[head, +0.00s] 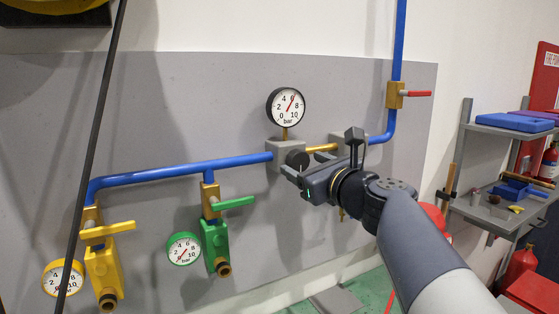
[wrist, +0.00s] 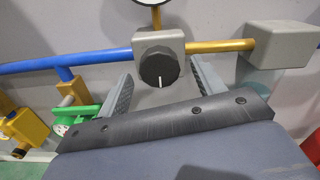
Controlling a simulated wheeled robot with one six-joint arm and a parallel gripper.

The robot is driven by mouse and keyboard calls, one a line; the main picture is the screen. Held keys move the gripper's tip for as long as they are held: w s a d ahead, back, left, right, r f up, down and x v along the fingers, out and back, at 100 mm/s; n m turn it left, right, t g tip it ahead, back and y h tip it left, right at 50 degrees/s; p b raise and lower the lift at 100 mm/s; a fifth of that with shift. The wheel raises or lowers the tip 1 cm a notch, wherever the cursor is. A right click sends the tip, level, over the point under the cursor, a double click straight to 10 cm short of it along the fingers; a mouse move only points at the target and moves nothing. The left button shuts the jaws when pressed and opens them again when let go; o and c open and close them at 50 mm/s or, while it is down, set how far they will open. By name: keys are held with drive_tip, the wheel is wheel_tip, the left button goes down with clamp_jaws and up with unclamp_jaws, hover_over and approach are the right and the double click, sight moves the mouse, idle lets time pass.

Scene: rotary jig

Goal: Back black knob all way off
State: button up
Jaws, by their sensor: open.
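The black knob (head: 297,160) sits on the front of a grey regulator block (head: 283,150) on the blue pipe line. In the wrist view the black knob (wrist: 159,69) faces me, with its white pointer line pointing down. My gripper (head: 291,174) is open in front of the block; in the wrist view its two fingers (wrist: 160,92) stand left and right of the knob, with gaps to it. I cannot tell how far short of the knob the fingertips are. The black-rimmed gauge (head: 285,106) above the block has its red needle up, slightly right, near 6.
A green-handled valve (head: 233,203) and a yellow-handled valve (head: 108,230) hang lower left, each with a gauge. A red-handled valve (head: 415,94) is upper right. A brass pipe and another grey block (wrist: 290,45) lie right of the knob. A shelf (head: 505,130) stands far right.

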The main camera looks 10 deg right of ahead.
drive_tip(key=shift+x, duration=0.85)
drive_tip(key=c, duration=1)
drive_tip(key=shift+o, duration=0.2)
